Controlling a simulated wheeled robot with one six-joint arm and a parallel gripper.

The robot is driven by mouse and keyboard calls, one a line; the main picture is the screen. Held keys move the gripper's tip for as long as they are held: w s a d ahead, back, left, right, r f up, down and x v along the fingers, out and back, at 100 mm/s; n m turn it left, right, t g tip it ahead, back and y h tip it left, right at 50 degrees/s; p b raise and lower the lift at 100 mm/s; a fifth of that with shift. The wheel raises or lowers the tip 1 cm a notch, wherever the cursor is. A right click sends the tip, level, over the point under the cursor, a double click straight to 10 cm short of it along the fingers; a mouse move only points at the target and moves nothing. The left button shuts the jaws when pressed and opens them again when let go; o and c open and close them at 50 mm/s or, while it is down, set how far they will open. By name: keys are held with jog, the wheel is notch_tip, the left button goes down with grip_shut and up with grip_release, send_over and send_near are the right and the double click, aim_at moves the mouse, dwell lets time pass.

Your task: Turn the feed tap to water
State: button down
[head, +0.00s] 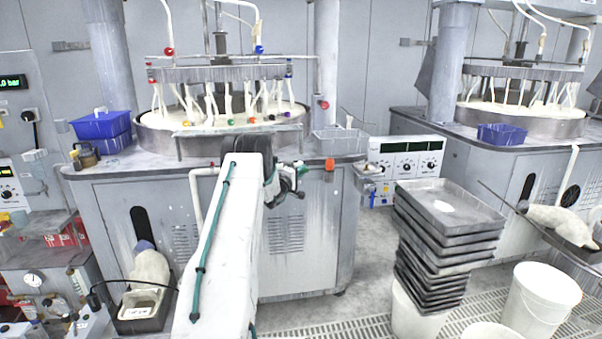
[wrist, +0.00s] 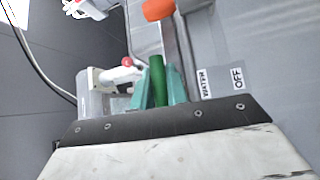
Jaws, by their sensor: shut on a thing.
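The green handle (wrist: 157,70), which looks like the feed tap's lever, stands between the two teal fingers of my gripper (wrist: 159,88) in the wrist view. The fingers are shut on it. A label reading WATER (wrist: 204,83) and a label reading OFF (wrist: 238,77) are on the grey surface just right of the handle. The tap's body is mostly hidden behind my gripper, and I cannot tell exactly which mark the handle points to. In the head view, my gripper (head: 300,170) is at the front edge of the left polishing machine (head: 100,174), largely hidden by my wrist.
An orange part (wrist: 158,9) is above the handle; it also shows in the head view (head: 330,164). A red-tipped white fitting (wrist: 112,78) is close left of the fingers. A stack of grey trays (head: 450,215) stands right of my arm. Blue bin (head: 103,126) on the left.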

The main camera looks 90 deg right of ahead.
jog(key=shift+w+d, duration=0.1)
jog(key=shift+w, duration=0.2)
jog(key=c, duration=1.4)
grip_release()
jog(key=shift+w, duration=0.1)
jog(key=shift+c, duration=0.2)
jog(key=shift+o, duration=0.3)
jog(key=shift+s, duration=0.25)
jog(key=v, duration=0.8)
jog(key=shift+s, duration=0.1)
